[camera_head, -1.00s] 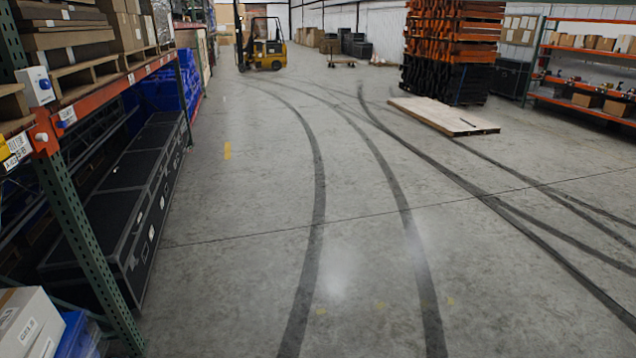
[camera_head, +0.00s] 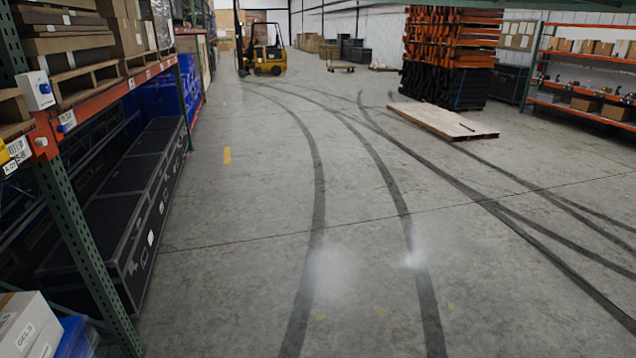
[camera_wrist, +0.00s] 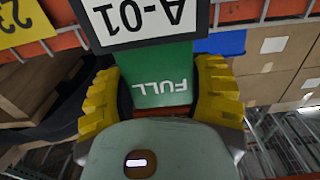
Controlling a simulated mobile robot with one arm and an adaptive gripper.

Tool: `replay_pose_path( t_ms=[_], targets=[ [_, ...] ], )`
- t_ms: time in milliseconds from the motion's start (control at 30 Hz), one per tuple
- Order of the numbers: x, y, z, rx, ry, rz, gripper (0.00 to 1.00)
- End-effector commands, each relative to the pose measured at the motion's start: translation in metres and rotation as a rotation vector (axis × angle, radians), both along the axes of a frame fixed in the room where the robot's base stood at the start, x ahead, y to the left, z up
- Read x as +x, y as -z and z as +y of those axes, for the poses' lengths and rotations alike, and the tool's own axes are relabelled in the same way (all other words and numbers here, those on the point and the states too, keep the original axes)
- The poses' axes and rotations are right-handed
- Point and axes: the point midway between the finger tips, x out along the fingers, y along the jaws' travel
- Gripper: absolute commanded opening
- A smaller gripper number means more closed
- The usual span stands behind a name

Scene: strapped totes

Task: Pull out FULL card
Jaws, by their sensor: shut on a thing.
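The green FULL card (camera_wrist: 163,73) shows in the wrist view with its white lettering upside down. My gripper (camera_wrist: 163,95) has its yellow fingers on both sides of the card and is shut on it. The card's far end meets a white A-01 label (camera_wrist: 140,18) on an orange rack beam (camera_wrist: 68,45), and I cannot tell whether it is still behind that label. Neither the card nor my gripper shows in the head view.
A yellow label (camera_wrist: 22,20) is on the beam beside A-01. Cardboard boxes (camera_wrist: 285,55) lie close on the right.

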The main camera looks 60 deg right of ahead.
Motion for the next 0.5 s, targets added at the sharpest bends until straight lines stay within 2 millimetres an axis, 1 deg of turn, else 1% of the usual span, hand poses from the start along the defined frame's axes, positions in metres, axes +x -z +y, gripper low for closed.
replay_pose_path(
  t_ms=[33, 200, 500],
  targets=[
    [0.0005, 0.0002, -0.0005, -0.001, 0.001, 0.001, 0.3],
    [0.0006, 0.0002, -0.0005, -0.001, 0.002, 0.001, 0.14],
    [0.0009, -0.0062, -0.0008, 0.0, 0.003, 0.0, 0.14]
  ],
)
